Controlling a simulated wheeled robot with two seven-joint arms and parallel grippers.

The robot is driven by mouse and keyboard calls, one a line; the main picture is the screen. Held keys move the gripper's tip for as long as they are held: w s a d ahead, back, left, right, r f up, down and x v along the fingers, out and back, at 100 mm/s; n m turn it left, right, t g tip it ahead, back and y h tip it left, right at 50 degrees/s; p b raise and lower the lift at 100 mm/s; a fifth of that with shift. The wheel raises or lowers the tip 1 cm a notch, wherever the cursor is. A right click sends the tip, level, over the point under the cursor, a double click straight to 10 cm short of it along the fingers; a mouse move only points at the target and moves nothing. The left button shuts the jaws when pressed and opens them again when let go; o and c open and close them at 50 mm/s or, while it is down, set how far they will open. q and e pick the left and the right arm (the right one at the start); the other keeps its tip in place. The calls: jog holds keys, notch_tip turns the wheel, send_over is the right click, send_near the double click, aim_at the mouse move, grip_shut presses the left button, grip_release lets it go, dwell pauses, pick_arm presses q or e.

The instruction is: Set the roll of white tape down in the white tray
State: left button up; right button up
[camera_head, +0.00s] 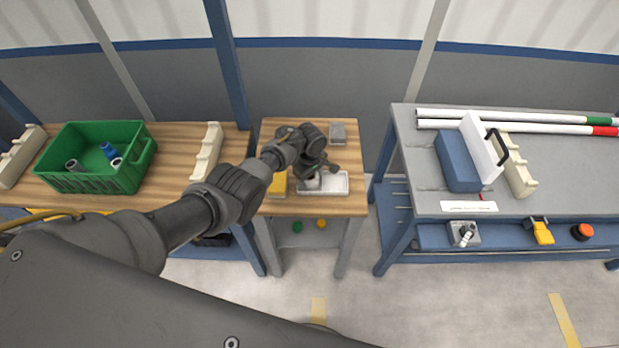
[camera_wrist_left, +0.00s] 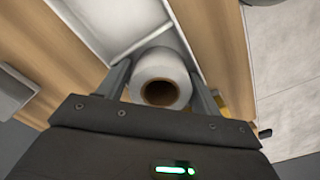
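The roll of white tape (camera_wrist_left: 160,78), with a brown core, is between the two fingers of my left gripper (camera_wrist_left: 162,88) in the left wrist view. The fingers appear to touch its sides. The white tray (camera_wrist_left: 115,22) has a divider and lies just beyond the roll. In the head view, my left gripper (camera_head: 312,178) is low over the left part of the white tray (camera_head: 340,191) on the small middle table. The gripper mostly hides the roll there. I cannot tell whether the roll touches the tray floor. My right gripper is not in view.
A yellow item (camera_head: 278,185) lies left of the tray. A grey box (camera_head: 338,133) stands at the table's back. A green crate (camera_head: 97,157) with pipe fittings is on the left bench. White pipes (camera_head: 520,121) lie on the right bench (camera_head: 415,170).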

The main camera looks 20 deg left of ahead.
pick_arm(q)
jog(key=shift+r+p, duration=0.45)
jog(key=shift+r, duration=0.1)
notch_tip(320, 180, up, 3)
jog(key=p, duration=0.3)
jog(key=shift+r, duration=0.2)
notch_tip(320, 180, up, 8)
